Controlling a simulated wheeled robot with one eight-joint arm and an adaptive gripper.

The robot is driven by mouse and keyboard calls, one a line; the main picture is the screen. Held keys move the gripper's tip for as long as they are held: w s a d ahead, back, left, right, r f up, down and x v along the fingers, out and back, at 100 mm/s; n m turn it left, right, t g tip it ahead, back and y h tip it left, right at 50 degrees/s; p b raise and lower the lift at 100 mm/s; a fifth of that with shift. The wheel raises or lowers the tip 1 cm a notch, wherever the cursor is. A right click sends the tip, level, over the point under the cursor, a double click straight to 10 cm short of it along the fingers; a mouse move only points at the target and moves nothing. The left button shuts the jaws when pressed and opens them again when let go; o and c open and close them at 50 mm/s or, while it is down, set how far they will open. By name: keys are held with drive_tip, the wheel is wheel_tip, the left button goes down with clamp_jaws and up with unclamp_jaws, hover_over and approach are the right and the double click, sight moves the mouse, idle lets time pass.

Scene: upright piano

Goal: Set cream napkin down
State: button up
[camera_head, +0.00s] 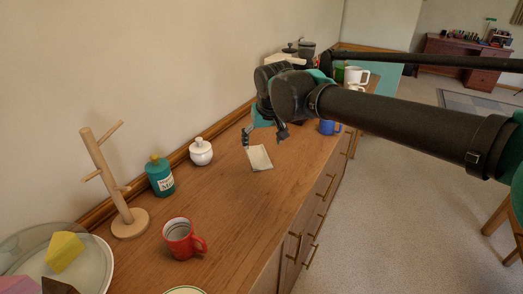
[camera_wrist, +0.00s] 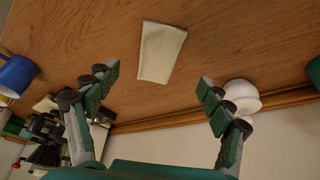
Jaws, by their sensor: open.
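The cream napkin (camera_head: 259,158) lies flat on the wooden counter top, below and just in front of my gripper. In the wrist view the napkin (camera_wrist: 160,52) lies beyond the fingertips, a little left of the middle between them. My gripper (camera_head: 264,138) is above the counter with its fingers spread wide. In the wrist view my gripper (camera_wrist: 158,76) has two green-padded fingers far apart with nothing between them. The napkin appears apart from both fingers.
On the counter (camera_head: 225,205) are a white lidded jar (camera_head: 201,152), a teal bottle (camera_head: 159,176), a wooden mug stand (camera_head: 105,180), a red mug (camera_head: 182,239) and a plate with a yellow block (camera_head: 64,251). A blue mug (camera_head: 328,127) stands beyond my gripper. Bare wood surrounds the napkin.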

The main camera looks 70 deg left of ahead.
drive_tip(key=shift+v, duration=1.65)
